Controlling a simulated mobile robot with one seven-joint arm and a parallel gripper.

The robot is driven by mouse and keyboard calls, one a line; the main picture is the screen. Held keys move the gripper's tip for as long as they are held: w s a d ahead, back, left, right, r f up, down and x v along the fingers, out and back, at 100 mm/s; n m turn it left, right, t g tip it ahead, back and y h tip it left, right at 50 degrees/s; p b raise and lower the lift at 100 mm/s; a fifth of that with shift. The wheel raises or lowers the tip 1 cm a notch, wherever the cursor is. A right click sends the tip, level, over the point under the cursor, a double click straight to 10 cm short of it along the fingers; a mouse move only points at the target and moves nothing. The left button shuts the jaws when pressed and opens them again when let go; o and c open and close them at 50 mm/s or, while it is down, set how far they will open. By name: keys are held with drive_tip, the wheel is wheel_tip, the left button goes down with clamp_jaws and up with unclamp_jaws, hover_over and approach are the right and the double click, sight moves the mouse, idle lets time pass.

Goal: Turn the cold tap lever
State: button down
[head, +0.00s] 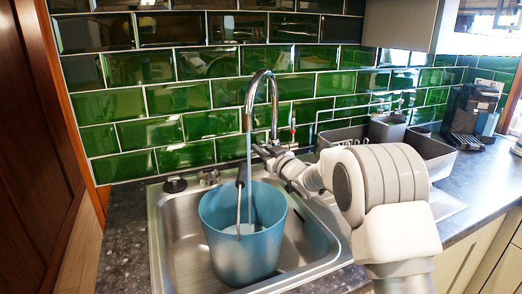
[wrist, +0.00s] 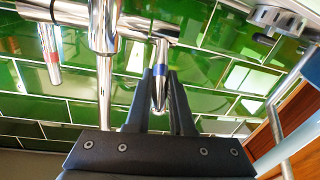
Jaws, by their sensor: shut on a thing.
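The cold tap lever (wrist: 160,58) is a chrome lever with a blue ring, seen in the wrist view. My gripper (wrist: 161,82) is shut on it, with one dark finger on each side and the pointed tip showing between them. In the head view my gripper (head: 262,153) is behind the bucket, beside the tap; the lever is hard to make out there. The chrome tap (head: 262,78) has a curved spout, and a thin bluish stream (head: 249,160) runs from it into a blue bucket (head: 238,255) in the sink. The red-ringed lever (wrist: 51,55) is left of my gripper.
The steel sink (head: 170,235) surrounds the bucket, and a dark-handled utensil (head: 240,180) stands in it. A black plug (head: 175,185) and a chrome knob (head: 209,177) sit on the sink's back rim. A grey rack (head: 425,150) and a coffee machine (head: 470,115) stand at right.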

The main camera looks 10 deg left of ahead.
drive_tip(key=shift+d+f+t+b, duration=0.1)
drive_tip(key=shift+f+t+b, duration=0.3)
drive_tip(key=shift+b, duration=0.55)
drive_tip(key=shift+s+y+b, duration=0.1)
drive_tip(key=shift+y+b, duration=0.2)
drive_tip(key=shift+b, duration=0.1)
drive_tip(key=shift+r, duration=0.15)
drive_tip(key=c, duration=0.8)
unclamp_jaws()
